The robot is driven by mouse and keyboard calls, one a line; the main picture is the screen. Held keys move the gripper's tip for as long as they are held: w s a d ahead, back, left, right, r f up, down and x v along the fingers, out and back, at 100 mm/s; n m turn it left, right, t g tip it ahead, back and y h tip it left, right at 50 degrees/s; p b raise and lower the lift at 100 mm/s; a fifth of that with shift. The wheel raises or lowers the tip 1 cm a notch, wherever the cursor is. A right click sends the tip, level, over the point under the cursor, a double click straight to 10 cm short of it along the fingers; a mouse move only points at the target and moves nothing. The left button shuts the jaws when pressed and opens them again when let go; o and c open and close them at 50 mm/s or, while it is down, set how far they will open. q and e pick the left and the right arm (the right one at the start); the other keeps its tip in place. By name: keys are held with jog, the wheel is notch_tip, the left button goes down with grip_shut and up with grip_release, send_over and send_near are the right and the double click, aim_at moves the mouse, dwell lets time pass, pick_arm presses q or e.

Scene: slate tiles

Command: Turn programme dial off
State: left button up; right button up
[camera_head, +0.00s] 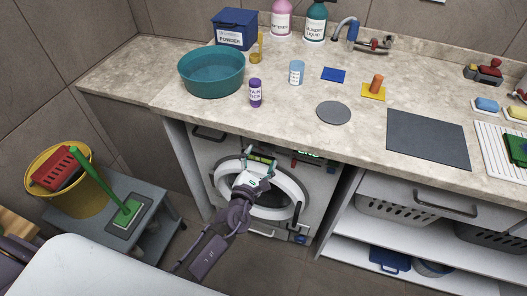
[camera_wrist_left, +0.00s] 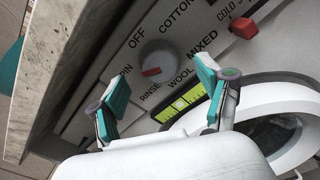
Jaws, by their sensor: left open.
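The washing machine (camera_head: 206,150) stands under the counter, with its round door (camera_head: 284,185) at the front. The mark faces the SPIN and RINSE side, not the OFF label (camera_wrist_left: 137,39); the exact setting is unclear. My left gripper (camera_wrist_left: 162,82) is open, its teal-tipped fingers apart on either side of the dial and seemingly not touching it. In the head view my left gripper (camera_head: 262,161) covers the dial. My right gripper is out of view.
The counter edge (camera_wrist_left: 45,75) runs close along the left of the wrist view. A red knob (camera_wrist_left: 245,28) sits by the COLD label. A yellow-green strip (camera_wrist_left: 182,103) shows below the dial. A grey stool (camera_head: 150,235) with a yellow bucket (camera_head: 92,200) stands left.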

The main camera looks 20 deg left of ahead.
pick_arm(q)
jog(key=shift+w, duration=1.3)
jog(key=c, duration=1.2)
